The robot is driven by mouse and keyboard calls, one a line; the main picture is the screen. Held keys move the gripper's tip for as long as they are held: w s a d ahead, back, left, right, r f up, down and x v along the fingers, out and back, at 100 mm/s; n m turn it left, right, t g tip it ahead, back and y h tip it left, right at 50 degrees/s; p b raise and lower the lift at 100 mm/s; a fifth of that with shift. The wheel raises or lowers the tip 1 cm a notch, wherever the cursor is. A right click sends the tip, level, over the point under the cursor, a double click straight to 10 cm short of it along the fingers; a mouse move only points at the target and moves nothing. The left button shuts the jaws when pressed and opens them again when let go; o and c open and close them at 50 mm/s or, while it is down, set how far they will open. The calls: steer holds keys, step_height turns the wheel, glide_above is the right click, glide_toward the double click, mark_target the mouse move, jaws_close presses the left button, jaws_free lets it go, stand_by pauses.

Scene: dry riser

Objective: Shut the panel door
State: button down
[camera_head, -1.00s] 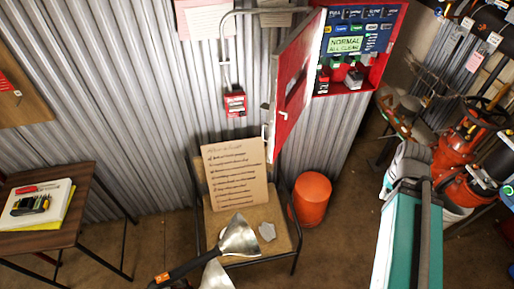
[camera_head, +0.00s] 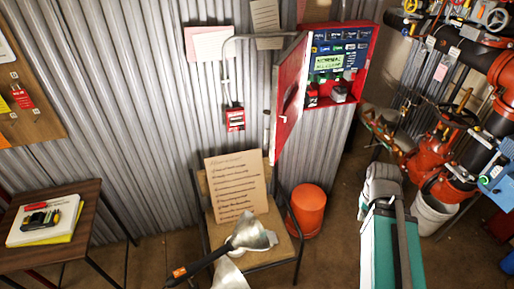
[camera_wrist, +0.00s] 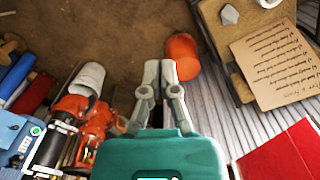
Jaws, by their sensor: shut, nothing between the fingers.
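The red panel door (camera_head: 289,100) stands wide open on the left side of the red wall panel (camera_head: 365,62), swung out from the corrugated wall. A handle shows on its free edge. Inside the panel are rows of switches and a green display reading NORMAL. In the wrist view a red flat surface (camera_wrist: 285,155), probably the door, shows at the lower right. My gripper (camera_wrist: 158,65) is shut and empty, apart from the door. In the head view my teal arm is at the lower right, below and right of the panel; the fingertips are not clear there.
A chair (camera_head: 282,250) with a handwritten board (camera_head: 236,190) stands below the door. An orange bucket (camera_head: 307,208) is beside it. Red valves and pipes (camera_head: 440,150) and a white bucket (camera_head: 432,213) stand right. A small table (camera_head: 85,195) is at left.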

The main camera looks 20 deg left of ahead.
steer(key=shift+s+a, duration=0.2)
steer(key=shift+a, duration=0.1)
steer(key=shift+a, duration=0.1)
